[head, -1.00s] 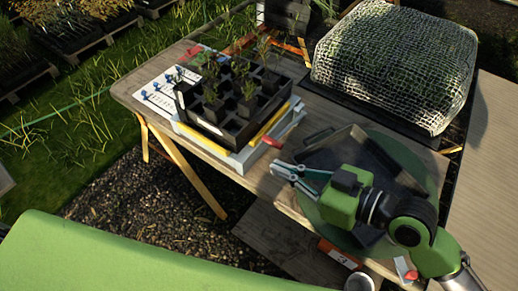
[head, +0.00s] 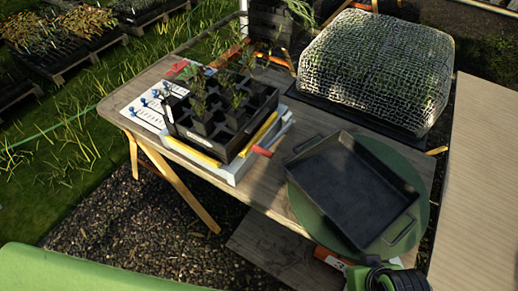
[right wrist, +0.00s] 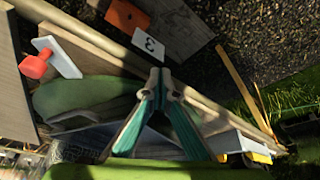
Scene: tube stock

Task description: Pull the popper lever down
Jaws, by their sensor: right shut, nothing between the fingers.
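The popper (head: 243,165) is a pale base with yellow edging on the wooden table, with a black cell tray (head: 212,142) of seedlings on top. A red-ended bar (head: 262,151) sticks out at its right side; I cannot tell if this is its lever. In the right wrist view, the popper (right wrist: 235,142) is partly visible at lower right. My right gripper (right wrist: 160,76) is shut and empty there, its tips near the table's edge, apart from the popper. A red knob (right wrist: 34,66) on a white plate (right wrist: 57,57) shows at left. My left gripper is not in view.
A black pan (head: 345,187) lies on a round dark green mat (head: 305,205). A mesh-covered mound (head: 385,65) stands behind it. A white sheet with blue pins (head: 147,108) lies left of the tray. An orange block with a "3" tag (right wrist: 127,17) is below the table edge.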

